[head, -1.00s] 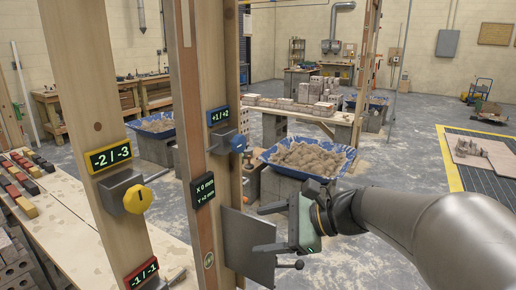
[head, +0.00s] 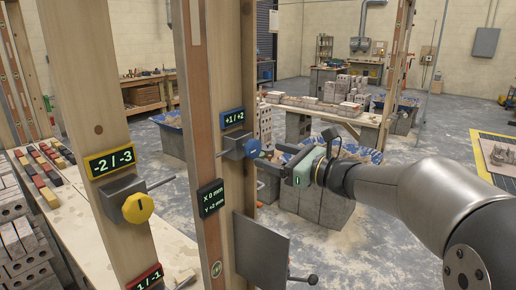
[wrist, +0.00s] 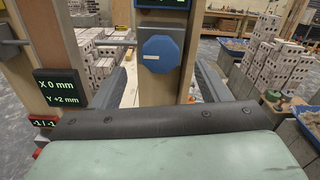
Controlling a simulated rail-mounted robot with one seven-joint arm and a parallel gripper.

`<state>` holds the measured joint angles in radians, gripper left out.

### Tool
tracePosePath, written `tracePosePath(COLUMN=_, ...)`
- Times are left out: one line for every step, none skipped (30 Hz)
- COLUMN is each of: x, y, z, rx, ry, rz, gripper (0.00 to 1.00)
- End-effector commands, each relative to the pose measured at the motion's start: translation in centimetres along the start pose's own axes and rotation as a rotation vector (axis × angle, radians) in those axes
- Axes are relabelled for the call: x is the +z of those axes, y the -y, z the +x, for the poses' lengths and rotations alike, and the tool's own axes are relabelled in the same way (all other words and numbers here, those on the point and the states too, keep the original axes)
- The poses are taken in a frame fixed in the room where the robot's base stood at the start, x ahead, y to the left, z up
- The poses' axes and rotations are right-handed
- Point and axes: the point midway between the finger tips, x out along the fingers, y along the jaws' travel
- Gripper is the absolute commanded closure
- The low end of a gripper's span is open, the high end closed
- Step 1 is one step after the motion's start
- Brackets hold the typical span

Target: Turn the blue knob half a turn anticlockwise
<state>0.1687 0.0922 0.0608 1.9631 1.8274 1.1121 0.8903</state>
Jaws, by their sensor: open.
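The blue knob (head: 252,148) sits on a grey metal box on the wooden post, under a blue-framed display (head: 234,118) reading +1 / +2. In the wrist view the blue knob (wrist: 160,48) faces me, with a short white mark left of its centre, lying about level. My gripper (head: 268,156) is open and empty, pointing at the post. In the wrist view its fingers (wrist: 160,75) flank the knob left and right, with a gap on each side. I cannot tell whether the tips reach past the knob's face.
A yellow knob (head: 138,207) with a -2 / -3 display is on the nearer post. A black X/Y display (head: 211,200) is on the middle post. A grey metal plate (head: 262,250) with a lever stands out below the blue knob. Blue tubs and block stacks are behind.

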Motion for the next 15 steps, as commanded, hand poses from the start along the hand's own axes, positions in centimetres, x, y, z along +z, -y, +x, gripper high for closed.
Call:
tracePosePath(x=0.1, y=0.0, z=1.1, rx=0.002, ry=0.001, rz=0.001, gripper=0.31)
tracePosePath(x=0.1, y=0.0, z=1.7, rx=0.002, ry=0.001, rz=0.001, gripper=0.31)
tracePosePath(x=0.1, y=0.0, z=2.4, rx=0.003, ry=0.0, rz=0.001, gripper=0.31)
tracePosePath(x=0.1, y=0.0, z=2.9, rx=0.003, ry=0.0, rz=0.001, gripper=0.31)
tracePosePath(x=0.1, y=0.0, z=3.3, rx=0.002, ry=0.0, rz=0.0, gripper=0.31)
tracePosePath(x=0.1, y=0.0, z=3.9, rx=0.002, ry=0.001, rz=0.0, gripper=0.31)
tracePosePath(x=0.1, y=0.0, z=4.2, rx=0.001, ry=0.0, rz=0.001, gripper=0.31)
tracePosePath(x=0.0, y=0.0, z=4.5, rx=0.001, ry=0.0, rz=0.001, gripper=0.31)
tracePosePath(x=0.0, y=0.0, z=4.8, rx=0.001, ry=0.0, rz=0.0, gripper=0.31)
tracePosePath(x=0.1, y=0.0, z=5.0, rx=0.001, ry=0.0, rz=0.0, gripper=0.31)
tracePosePath(x=0.1, y=0.0, z=5.2, rx=0.001, ry=0.0, rz=-0.001, gripper=0.31)
tracePosePath(x=0.1, y=0.0, z=5.4, rx=0.0, ry=0.0, rz=-0.001, gripper=0.31)
tracePosePath(x=0.0, y=0.0, z=5.4, rx=0.0, ry=0.0, rz=-0.001, gripper=0.31)
tracePosePath(x=0.0, y=0.0, z=5.5, rx=0.0, ry=0.0, rz=-0.001, gripper=0.31)
tracePosePath(x=0.0, y=0.0, z=5.5, rx=-0.001, ry=0.0, rz=-0.001, gripper=0.31)
